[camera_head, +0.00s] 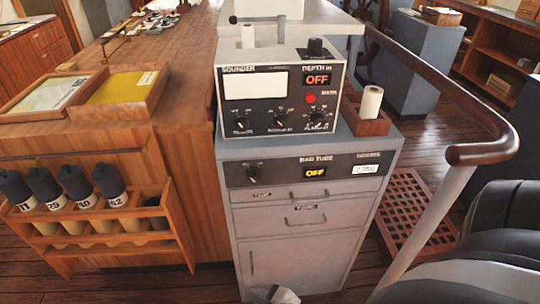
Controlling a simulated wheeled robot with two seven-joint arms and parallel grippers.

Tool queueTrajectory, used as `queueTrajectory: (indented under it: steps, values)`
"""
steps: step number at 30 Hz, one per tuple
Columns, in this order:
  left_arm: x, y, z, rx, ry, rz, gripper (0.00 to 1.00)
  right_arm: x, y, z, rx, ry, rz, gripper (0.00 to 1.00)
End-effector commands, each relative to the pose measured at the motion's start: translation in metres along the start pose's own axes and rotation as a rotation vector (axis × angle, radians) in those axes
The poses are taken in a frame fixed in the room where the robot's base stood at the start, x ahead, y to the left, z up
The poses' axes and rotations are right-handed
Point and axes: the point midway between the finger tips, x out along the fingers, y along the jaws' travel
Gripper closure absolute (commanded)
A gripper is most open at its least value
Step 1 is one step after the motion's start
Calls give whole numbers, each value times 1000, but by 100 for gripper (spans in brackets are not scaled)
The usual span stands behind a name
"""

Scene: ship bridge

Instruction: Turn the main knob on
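A grey sounder box (290,97) stands on a grey cabinet (305,225) in the middle. Its face has a blank white screen (254,85), a display (317,79) reading OFF in red, and a red round light or button (310,98). Three black knobs, the left (241,123), middle (280,121) and right (318,116), line its lower face. A black knob (315,46) sits on its top right. The cabinet's black panel has another knob (252,172) and a yellow OFF display (316,173). Which is the main knob is unclear. Neither gripper is recognisable.
A wooden handrail (455,95) with a pale post (430,220) stands at right, beside dark seats (500,225). A roll in a wooden box (368,122) sits beside the sounder. A rack of dark-capped cylinders (100,240) is left. An unclear grey-white piece (280,295) shows at the bottom.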

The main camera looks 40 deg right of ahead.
Motion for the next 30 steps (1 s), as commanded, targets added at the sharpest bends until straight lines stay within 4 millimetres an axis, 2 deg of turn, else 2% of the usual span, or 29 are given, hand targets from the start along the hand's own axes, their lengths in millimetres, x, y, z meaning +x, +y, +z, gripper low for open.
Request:
queueTrajectory:
  steps: [3, 5, 6, 10, 12, 15, 18, 22, 26, 30]
  values:
    - [12, 2, 17, -3, -7, 5, 64, 18, 1, -2, -485, -100, 40, 47]
    - [17, 3, 23, -6, -6, 9, 64, 22, 12, -6, -802, -189, 98, 47]
    - [18, 6, 25, -6, -4, 15, 64, 20, 23, -12, -1013, -262, 152, 47]
    - [20, 9, 24, -4, 11, 28, 64, -2, 64, -41, -1617, -562, 367, 47]
    - [20, 9, 24, -4, 12, 29, 64, -15, 74, -61, -1893, -701, 478, 47]
    - [22, 9, 24, -3, 14, 31, 64, -32, 80, -85, -2165, -898, 622, 47]
    - [22, 9, 24, -3, 16, 32, 64, -47, 82, -100, -2308, -1056, 721, 47]
    - [22, 9, 23, -3, 18, 32, 64, -56, 84, -110, -2377, -1159, 779, 47]
    - [21, 9, 22, -3, 18, 32, 64, -50, 96, -116, -2384, -1174, 785, 47]
    - [20, 9, 20, -3, 19, 31, 64, -36, 118, -125, -2383, -1173, 786, 47]
